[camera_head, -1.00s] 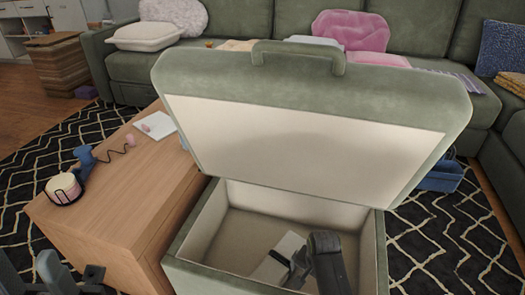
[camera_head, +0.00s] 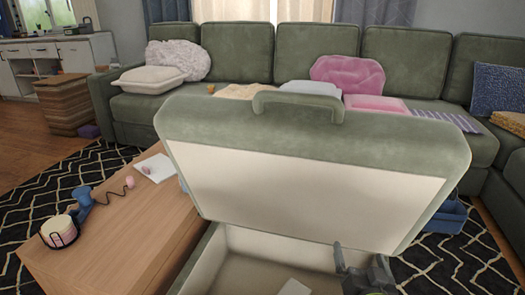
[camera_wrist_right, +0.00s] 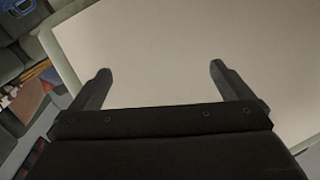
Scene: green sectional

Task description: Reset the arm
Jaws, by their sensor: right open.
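My right gripper (camera_head: 361,262) is over the right part of the open green storage box (camera_head: 203,252), in front of its raised lid (camera_head: 300,185). In the right wrist view, the two fingers of the right gripper (camera_wrist_right: 160,75) are spread wide with nothing between them. A pale panel (camera_wrist_right: 200,50) fills most of that view beyond the fingers. A white flat object (camera_head: 293,287) lies inside the box, cut by the bottom edge of the head view. My left gripper is out of view.
A green sofa (camera_head: 240,70) with cushions is behind. A blue bin (camera_head: 447,217) sits on the rug to the right.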

